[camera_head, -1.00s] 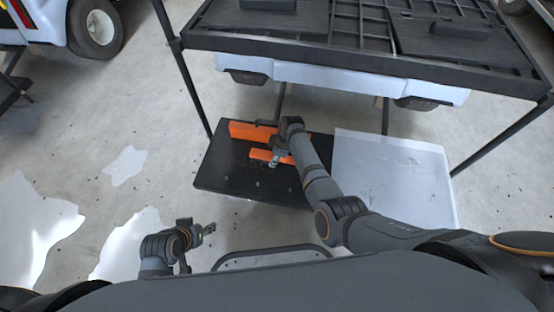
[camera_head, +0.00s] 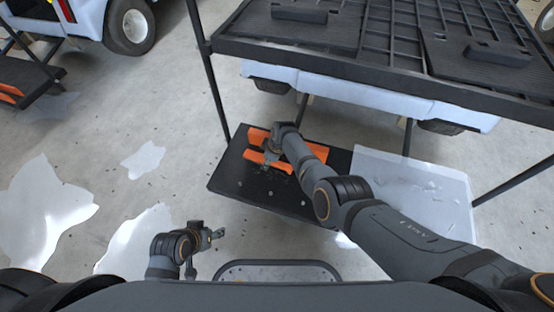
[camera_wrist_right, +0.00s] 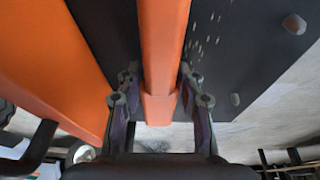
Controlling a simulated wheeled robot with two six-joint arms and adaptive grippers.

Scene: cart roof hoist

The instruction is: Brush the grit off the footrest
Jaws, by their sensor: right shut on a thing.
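The footrest (camera_head: 228,195) is a black plate low in front of the cart, with an orange strip (camera_head: 258,138) along its back edge. Several grey bits of grit (camera_head: 262,188) lie on its front part; some also show in the wrist view (camera_wrist_right: 293,24). My right gripper (camera_head: 270,158) is over the plate, shut on an orange bar-like handle (camera_head: 251,156), likely the brush; the handle runs between both fingers in the wrist view (camera_wrist_right: 160,50). Its bristles are hidden. My left gripper (camera_head: 215,235) is in front of the footrest, apart from it; its jaws are too small to read.
A pale flat panel (camera_head: 415,185) adjoins the footrest on the right. The cart's black slatted frame (camera_head: 390,60) overhangs behind, with a thin post (camera_head: 207,75) at left. Shiny patches (camera_head: 55,205) lie on the floor at left.

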